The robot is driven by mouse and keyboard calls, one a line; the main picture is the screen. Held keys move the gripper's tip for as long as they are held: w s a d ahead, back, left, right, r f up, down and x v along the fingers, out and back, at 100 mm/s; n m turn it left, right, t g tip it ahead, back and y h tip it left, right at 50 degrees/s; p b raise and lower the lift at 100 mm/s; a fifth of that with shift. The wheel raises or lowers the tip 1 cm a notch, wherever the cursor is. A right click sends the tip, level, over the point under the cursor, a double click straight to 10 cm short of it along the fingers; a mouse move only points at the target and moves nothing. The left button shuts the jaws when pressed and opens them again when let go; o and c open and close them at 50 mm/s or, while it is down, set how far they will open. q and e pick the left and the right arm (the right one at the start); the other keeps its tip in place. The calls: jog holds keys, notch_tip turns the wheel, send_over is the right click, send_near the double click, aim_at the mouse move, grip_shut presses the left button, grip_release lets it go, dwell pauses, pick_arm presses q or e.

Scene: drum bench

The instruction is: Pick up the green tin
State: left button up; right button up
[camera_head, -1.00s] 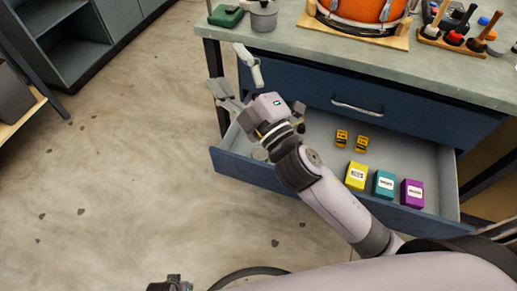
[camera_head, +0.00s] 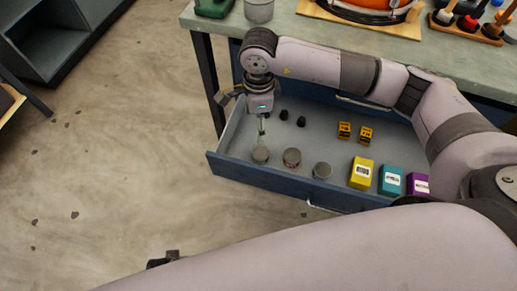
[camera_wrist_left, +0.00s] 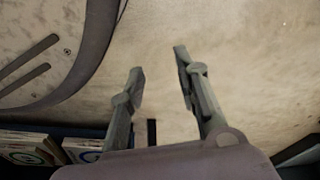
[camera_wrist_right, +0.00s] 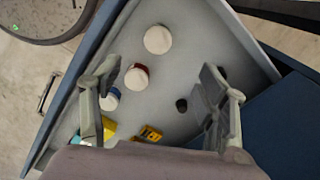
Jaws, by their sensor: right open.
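Three round, pale-lidded tins stand in the open drawer. The leftmost tin (camera_head: 260,155), greyish green in the head view, looks like the green tin; its lid (camera_wrist_right: 158,39) shows farthest from my wrist in the right wrist view, its side colour unclear. The red-sided tin (camera_head: 291,157) is beside it, then the blue-sided tin (camera_head: 322,170). My right gripper (camera_head: 262,130) points down into the drawer, above and just behind the leftmost tin, open and empty. My left gripper (camera_wrist_left: 158,62) is open and empty above the floor.
The drawer (camera_head: 270,180) also holds a yellow box (camera_head: 361,172), a teal box (camera_head: 390,181), a purple box (camera_head: 418,184), two small yellow-and-black items (camera_head: 344,130) and small black pieces (camera_head: 300,121). The workbench top (camera_head: 300,32) overhangs behind.

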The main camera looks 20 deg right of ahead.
jog(key=b, duration=0.1)
send_over(260, 151)
notch_tip(260, 151, down, 11)
jog(key=shift+a+r, duration=0.1)
notch_tip(260, 151, down, 6)
jog(key=shift+s+r+b, duration=0.15)
jog(key=shift+r+b, duration=0.1)
jog(key=shift+b, duration=0.15)
jog(key=shift+f, duration=0.45)
pick_arm(q)
jog(key=w+r, duration=0.3)
jog(key=r, duration=0.2)
jog(key=shift+d+r, duration=0.2)
jog(key=shift+r, duration=0.1)
pick_arm(e)
jog(key=shift+c, duration=0.5)
pick_arm(q)
jog(key=shift+w, duration=0.1)
pick_arm(e)
jog(key=c, duration=1.2)
jog(key=shift+r, duration=0.1)
